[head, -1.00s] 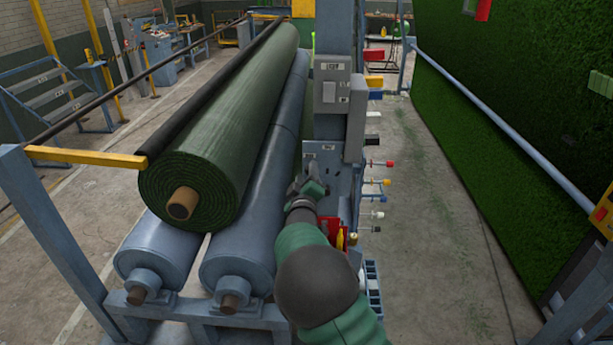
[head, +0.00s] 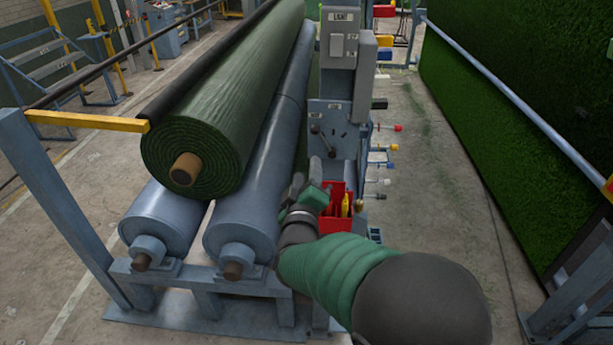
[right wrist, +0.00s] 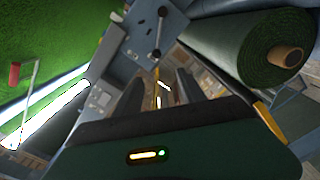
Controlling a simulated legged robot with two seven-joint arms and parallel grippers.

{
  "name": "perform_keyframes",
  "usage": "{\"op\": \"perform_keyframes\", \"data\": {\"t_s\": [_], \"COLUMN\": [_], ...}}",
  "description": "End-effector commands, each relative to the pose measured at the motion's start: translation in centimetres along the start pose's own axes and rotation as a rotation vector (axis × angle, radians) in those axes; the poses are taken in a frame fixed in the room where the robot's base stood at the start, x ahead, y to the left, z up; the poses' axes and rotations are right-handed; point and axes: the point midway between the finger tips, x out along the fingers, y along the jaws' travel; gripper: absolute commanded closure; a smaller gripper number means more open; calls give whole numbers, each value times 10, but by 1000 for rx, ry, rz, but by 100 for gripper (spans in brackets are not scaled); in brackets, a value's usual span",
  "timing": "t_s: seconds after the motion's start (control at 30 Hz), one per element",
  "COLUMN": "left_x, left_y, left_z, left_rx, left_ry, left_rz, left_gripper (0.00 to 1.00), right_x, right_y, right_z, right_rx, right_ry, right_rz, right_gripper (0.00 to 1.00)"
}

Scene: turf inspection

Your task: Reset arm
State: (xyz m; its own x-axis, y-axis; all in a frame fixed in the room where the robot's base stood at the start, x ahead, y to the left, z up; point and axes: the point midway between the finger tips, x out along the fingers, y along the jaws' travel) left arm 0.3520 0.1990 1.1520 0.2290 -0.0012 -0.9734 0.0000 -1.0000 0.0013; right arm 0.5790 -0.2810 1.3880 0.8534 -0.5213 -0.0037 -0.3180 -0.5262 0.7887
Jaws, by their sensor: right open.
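My right arm with its green sleeve reaches in from the lower right in the head view. My right gripper (head: 308,192) is open and appears empty, in front of the lower part of the grey machine post and left of the red bin. A lever (head: 320,136) on the control panel (head: 336,125) is above the gripper and apart from it. The lever (right wrist: 158,32) also shows at the top of the right wrist view. The fingertips are small and partly hidden by the wrist. My left gripper is not in view.
A green turf roll (head: 215,110) rests on blue-grey rollers (head: 255,190) to the left. A red bin (head: 334,208) with yellow items is close to the gripper. Several coloured knobs (head: 398,128) stick out right of the post. Bare floor (head: 430,215) lies further right, before the turf wall (head: 510,120).

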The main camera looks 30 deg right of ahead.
Motion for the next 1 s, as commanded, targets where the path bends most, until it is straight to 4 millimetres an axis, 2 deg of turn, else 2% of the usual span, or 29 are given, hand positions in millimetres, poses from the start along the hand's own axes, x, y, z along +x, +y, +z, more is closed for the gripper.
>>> {"op": "perform_keyframes", "data": {"t_s": [0.33,0.4,0.47,0.57,0.6,0.67,0.7,0.77,0.8,0.9,1.0], "left_x": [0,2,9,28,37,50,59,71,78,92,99], "left_y": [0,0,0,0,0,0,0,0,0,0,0], "left_z": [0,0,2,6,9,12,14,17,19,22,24], "left_rx": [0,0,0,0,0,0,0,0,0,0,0], "left_ry": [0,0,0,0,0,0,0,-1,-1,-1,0], "left_rz": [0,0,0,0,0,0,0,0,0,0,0], "left_gripper": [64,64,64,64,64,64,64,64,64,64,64], "right_x": [0,0,-2,-14,-25,-50,-71,-105,-129,-183,-219], "right_y": [1,-5,-22,-78,-108,-152,-177,-207,-223,-242,-244], "right_z": [0,3,11,37,52,77,95,125,146,194,228], "right_rx": [1,11,43,155,211,293,338,388,409,422,407], "right_ry": [1,0,-5,-43,-79,-161,-233,-362,-457,-693,-867], "right_rz": [1,-17,-72,-273,-382,-550,-654,-787,-858,-961,-987], "right_gripper": [53,53,53,53,53,53,53,53,53,53,53]}}
